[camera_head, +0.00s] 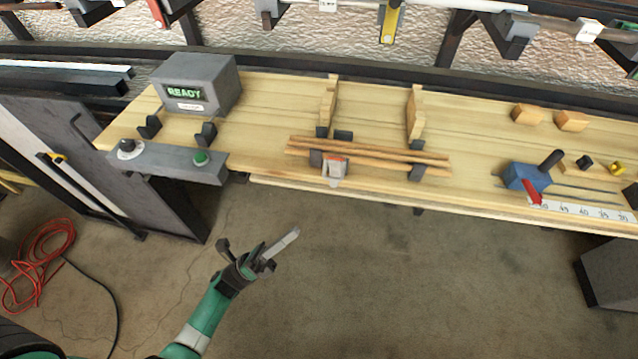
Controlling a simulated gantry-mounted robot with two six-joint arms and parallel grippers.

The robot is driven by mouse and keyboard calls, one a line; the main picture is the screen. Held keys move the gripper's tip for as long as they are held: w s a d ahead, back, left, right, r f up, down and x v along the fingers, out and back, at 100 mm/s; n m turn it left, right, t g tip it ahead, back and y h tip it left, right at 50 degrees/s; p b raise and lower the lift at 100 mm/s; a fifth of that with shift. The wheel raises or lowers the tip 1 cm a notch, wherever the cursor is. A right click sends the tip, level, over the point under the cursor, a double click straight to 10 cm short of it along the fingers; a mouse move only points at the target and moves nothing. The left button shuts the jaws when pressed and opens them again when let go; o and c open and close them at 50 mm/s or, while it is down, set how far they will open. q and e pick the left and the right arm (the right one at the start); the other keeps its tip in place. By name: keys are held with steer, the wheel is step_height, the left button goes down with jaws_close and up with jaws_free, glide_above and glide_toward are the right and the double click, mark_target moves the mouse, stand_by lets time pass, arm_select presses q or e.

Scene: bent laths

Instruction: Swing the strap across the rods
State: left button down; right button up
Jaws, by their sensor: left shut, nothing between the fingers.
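Thin brown wooden rods (400,153) lie together lengthwise along the front of the wooden bench, across dark supports. A small grey and orange-red piece (335,169) sits at the front side of the rods, left of their middle; it may be the strap or its fastening, but it is too small to tell. My left gripper (289,239) is in front of the bench, over the floor, below and left of this piece. It is shut and empty, its pale fingers pointing up and right. It touches neither rods nor bench. My right gripper is not in view.
Two upright wooden pieces (415,115) stand behind the rods. A blue tool with a red lever (526,178) is at the right.

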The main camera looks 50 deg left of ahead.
mark_target(336, 168)
arm_select(q)
steer(key=w+r+p, duration=0.2)
steer(key=w+r, duration=0.6)
steer(key=r, duration=0.1)
steer(key=shift+w+d+r, duration=0.2)
steer(key=shift+w+d, duration=0.05)
steer(key=shift+w, duration=0.05)
